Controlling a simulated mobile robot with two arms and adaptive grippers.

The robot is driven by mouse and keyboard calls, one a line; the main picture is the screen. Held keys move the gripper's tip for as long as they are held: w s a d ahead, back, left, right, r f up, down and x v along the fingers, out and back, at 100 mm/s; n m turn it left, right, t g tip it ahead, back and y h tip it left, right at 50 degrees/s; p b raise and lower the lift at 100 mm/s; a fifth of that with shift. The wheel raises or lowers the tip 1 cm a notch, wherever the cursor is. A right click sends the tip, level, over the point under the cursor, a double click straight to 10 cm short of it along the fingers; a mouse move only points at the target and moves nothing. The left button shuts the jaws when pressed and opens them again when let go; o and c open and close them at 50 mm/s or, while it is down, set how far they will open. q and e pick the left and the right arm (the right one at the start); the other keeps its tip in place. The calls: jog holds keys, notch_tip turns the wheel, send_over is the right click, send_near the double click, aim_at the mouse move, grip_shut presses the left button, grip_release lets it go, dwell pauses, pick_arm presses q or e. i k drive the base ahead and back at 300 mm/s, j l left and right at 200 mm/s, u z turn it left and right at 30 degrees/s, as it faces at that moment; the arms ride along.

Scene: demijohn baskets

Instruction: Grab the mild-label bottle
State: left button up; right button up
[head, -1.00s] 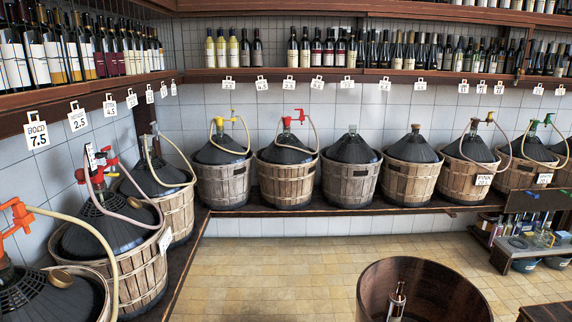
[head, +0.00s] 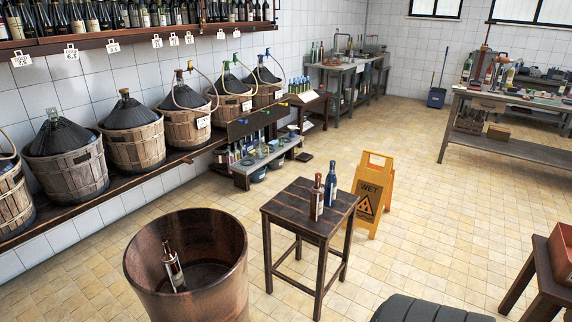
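Two bottles stand upright on a dark wooden stool (head: 290,208) right of centre: a reddish-brown bottle (head: 316,200) with a light label and a blue bottle (head: 331,186) behind it to the right. Another dark bottle (head: 173,268) with a pale label leans inside an open wooden tub (head: 140,262) at the lower left. The label words are too small to read, so I cannot tell which bottle is the mild one. Neither of my grippers is in view.
A yellow wet-floor sign (head: 371,195) stands behind the stool. Basketed demijohns (head: 132,140) line the left wall shelf. A dark ribbed object (head: 425,309) is at the bottom edge. A workbench (head: 500,140) stands at the back right. Tiled floor (head: 440,215) is open between.

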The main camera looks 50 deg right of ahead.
aim_at(317, 191)
jog(key=z, duration=1.95)
jog(key=i+l+u, duration=0.4)
jog(key=i+l, duration=0.65)
